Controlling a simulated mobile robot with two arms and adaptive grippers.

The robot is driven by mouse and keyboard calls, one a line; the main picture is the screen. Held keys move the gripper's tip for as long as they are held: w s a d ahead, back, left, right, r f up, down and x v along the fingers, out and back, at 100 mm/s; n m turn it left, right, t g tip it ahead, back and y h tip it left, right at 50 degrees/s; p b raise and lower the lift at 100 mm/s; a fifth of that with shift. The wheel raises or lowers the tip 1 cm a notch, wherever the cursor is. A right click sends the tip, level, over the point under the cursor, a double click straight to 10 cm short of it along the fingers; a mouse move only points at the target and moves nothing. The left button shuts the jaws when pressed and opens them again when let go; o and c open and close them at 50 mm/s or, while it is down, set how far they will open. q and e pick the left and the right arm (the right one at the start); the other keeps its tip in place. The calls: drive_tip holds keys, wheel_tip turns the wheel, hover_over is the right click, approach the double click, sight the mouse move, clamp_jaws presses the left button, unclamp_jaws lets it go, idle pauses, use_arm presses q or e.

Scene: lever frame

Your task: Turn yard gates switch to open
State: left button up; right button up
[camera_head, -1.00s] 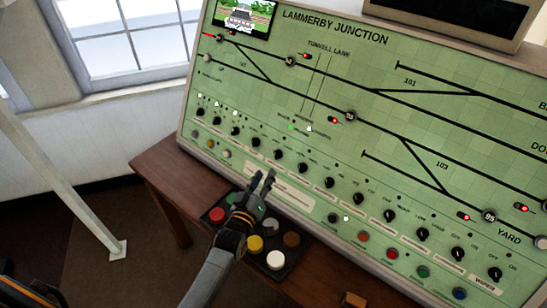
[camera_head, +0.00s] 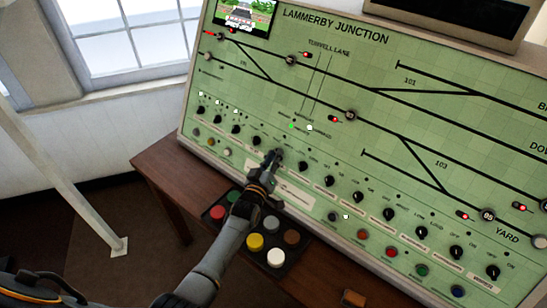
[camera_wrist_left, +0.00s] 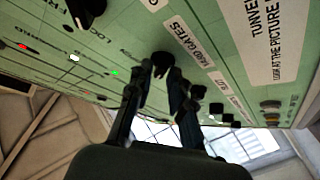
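The yard gates switch is a black rotary knob (camera_wrist_left: 162,62) on the sloping green panel, beside a white label reading "YARD GATES" in the left wrist view. In the head view the knob (camera_head: 277,154) sits in the long row of knobs, just past my left fingertips. My left gripper (camera_head: 270,166) has reached the panel face there. In the left wrist view its two dark fingers (camera_wrist_left: 160,72) are apart, with the knob between or just beyond their tips. I cannot tell whether they touch it. My right gripper is not in view.
Similar knobs stand close on both sides, such as one at the left (camera_head: 256,141) and one at the right (camera_head: 303,166). A black box of coloured buttons (camera_head: 262,228) lies on the wooden desk (camera_head: 160,172) beneath my left arm. A small screen (camera_head: 243,14) tops the panel.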

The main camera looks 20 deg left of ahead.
use_arm(q)
clamp_jaws()
drive_tip(key=shift+f, duration=0.1)
drive_tip(key=shift+a+f+m+h+b, duration=0.15)
drive_tip(key=shift+m+h+b, duration=0.45)
drive_tip(key=shift+m+b, duration=0.4)
drive_tip(key=shift+f+m+h+b, duration=0.1)
drive_tip(key=shift+m+h+b, duration=0.55)
drive_tip(key=shift+m, duration=0.55)
drive_tip(key=m+h+b, duration=0.1)
drive_tip(key=m, duration=0.1)
drive_tip(key=m+h+b, duration=0.1)
drive_tip(key=m+h, duration=0.1)
drive_tip(key=m, duration=0.1)
drive_tip(key=shift+w+a, duration=0.1)
drive_tip(key=shift+a, duration=0.1)
drive_tip(key=m+g+h+b, duration=0.1)
drive_tip(key=m, duration=0.1)
drive_tip(key=m+h+b, duration=0.1)
drive_tip(key=m+h, duration=0.1)
drive_tip(key=m, duration=0.1)
drive_tip(key=shift+a+g, duration=0.15)
drive_tip(key=shift+g, duration=0.25)
drive_tip(key=shift+w+a+r+m+g+h+b, duration=0.15)
drive_tip(key=shift+m+g+h+b, duration=0.3)
drive_tip(key=shift+m, duration=0.75)
drive_tip(key=shift+s+d+r+m+g+h+b, duration=0.1)
drive_tip(key=shift+m+g+h+b, duration=0.35)
drive_tip(key=shift+m, duration=0.75)
drive_tip(key=shift+m+g, duration=0.3)
